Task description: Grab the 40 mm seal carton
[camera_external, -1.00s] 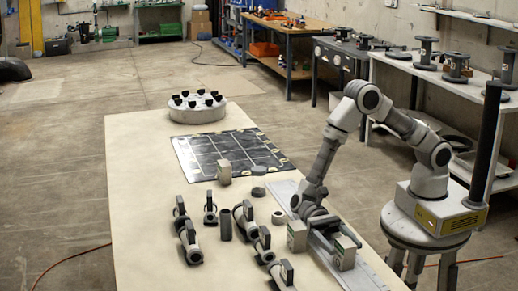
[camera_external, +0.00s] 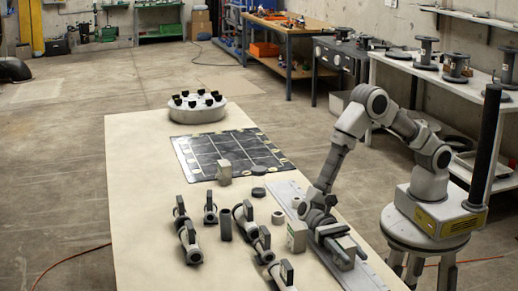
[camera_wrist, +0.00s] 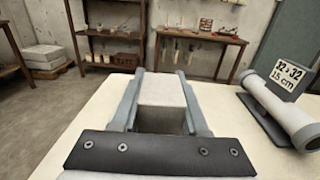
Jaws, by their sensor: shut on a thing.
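My gripper (camera_external: 338,238) is shut on a pale grey carton (camera_external: 346,256) at the near right of the table, over the light rail strip. In the wrist view the carton (camera_wrist: 163,92) sits between the two grey fingers of my gripper (camera_wrist: 163,106). No size can be read on this carton. A second carton (camera_external: 297,238), pale with a greenish top edge, stands just left of my gripper. Its label is too small to read.
Several pipe pieces on dark stands (camera_external: 190,243) crowd the table's near left; one shows in the wrist view (camera_wrist: 285,105) with a "32 x 32, 15 cm" label. Another block (camera_external: 224,173) stands by the dark gridded mat (camera_external: 195,160). A round holder (camera_external: 197,114) is at the back.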

